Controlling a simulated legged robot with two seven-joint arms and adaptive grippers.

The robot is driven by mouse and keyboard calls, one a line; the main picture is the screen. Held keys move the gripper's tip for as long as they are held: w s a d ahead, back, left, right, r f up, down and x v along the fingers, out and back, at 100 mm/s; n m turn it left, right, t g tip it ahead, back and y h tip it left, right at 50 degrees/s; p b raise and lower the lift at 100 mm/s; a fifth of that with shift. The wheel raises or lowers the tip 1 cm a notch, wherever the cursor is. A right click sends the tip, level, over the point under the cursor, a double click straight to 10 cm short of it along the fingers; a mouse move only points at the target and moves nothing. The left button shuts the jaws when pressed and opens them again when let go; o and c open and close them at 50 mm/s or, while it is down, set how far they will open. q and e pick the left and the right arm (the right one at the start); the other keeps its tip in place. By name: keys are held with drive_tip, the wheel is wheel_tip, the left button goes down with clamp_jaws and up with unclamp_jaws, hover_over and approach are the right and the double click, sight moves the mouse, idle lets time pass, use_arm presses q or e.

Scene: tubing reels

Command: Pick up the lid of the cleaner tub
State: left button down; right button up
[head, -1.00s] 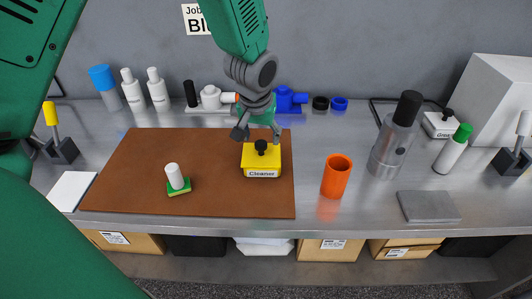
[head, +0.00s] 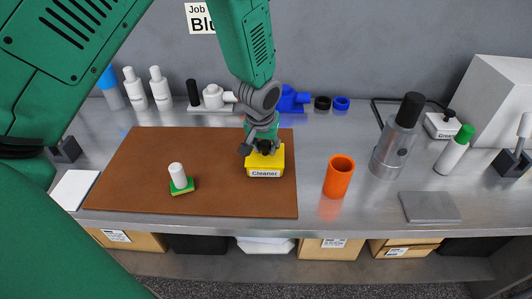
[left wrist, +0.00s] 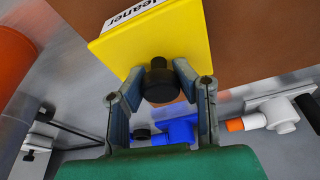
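The yellow cleaner tub (head: 265,172) stands near the right edge of the brown mat, with a "Cleaner" label on its front. My left gripper (head: 262,150) is right above it, pointing down, and covers most of the lid's black knob in the head view. In the left wrist view the yellow lid (left wrist: 165,35) fills the top, and the black knob (left wrist: 160,84) sits between the two spread fingers of my left gripper (left wrist: 159,76). The fingers look open, with a gap at the left of the knob; contact at the right is unclear. My right gripper is not in view.
An orange cup (head: 339,177) stands just right of the mat (head: 130,180). A white-handled green and yellow brush or sponge (head: 180,181) lies on the mat's left half. Fittings, including a blue one (head: 292,98), stand behind. A grey bottle (head: 395,140) is farther right.

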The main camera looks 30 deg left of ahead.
use_arm(q)
drive_tip(key=shift+a+f, duration=0.1)
drive_tip(key=shift+a, duration=0.2)
drive_tip(key=shift+d, duration=0.1)
